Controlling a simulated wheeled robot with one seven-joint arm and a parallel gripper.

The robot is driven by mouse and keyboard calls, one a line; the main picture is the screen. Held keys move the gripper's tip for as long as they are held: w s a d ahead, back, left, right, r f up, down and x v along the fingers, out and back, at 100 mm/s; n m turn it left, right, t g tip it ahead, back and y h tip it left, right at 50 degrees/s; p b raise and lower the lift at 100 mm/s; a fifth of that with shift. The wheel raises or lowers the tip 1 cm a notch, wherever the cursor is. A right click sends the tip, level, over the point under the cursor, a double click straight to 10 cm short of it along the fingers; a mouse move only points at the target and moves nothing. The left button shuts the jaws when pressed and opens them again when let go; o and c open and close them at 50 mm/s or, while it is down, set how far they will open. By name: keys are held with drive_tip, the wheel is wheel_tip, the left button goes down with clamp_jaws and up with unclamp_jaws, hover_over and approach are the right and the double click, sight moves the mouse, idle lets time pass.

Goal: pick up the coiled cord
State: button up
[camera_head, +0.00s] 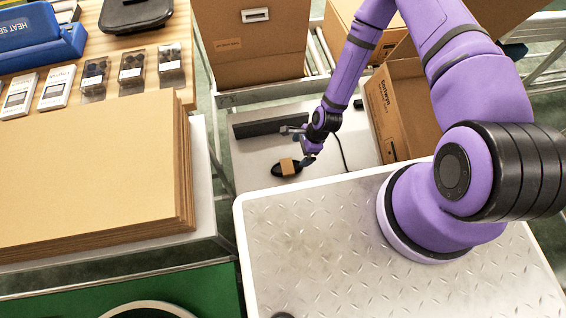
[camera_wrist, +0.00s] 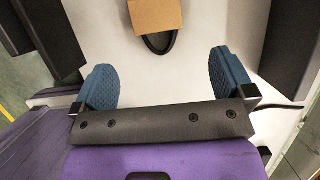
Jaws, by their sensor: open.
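The coiled cord (camera_head: 276,170) is a small black loop with a brown cardboard band (camera_head: 287,167) around its middle. It lies on a pale flat surface between the boxes and my base. In the wrist view the cord's loop (camera_wrist: 158,47) and its band (camera_wrist: 155,15) show at the top centre, ahead of my fingertips; the far part is cut off. My gripper (camera_head: 300,147) is close beside the cord in the head view. In the wrist view my gripper (camera_wrist: 161,72) has its two blue fingers wide apart, with nothing between them.
A long black bar (camera_head: 268,125) lies behind the cord. A thin black cable (camera_head: 342,150) lies to the right. Cardboard boxes (camera_head: 250,45) stand behind, and an open box (camera_head: 400,105) stands right. Stacked cardboard sheets (camera_head: 90,170) are on the left.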

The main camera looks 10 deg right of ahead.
sight(288, 166)
drive_tip(key=x, duration=0.5)
drive_tip(key=shift+s+a+f, duration=0.1)
drive_tip(key=shift+a+f, duration=0.1)
drive_tip(key=shift+f, duration=0.1)
drive_tip(key=shift+a+x, duration=0.15)
drive_tip(key=shift+x, duration=1.2)
drive_tip(key=shift+a+x, duration=0.15)
drive_tip(key=shift+x, duration=1.15)
drive_tip(key=shift+s+r, duration=0.1)
drive_tip(key=shift+s, duration=0.05)
drive_tip(key=c, duration=1)
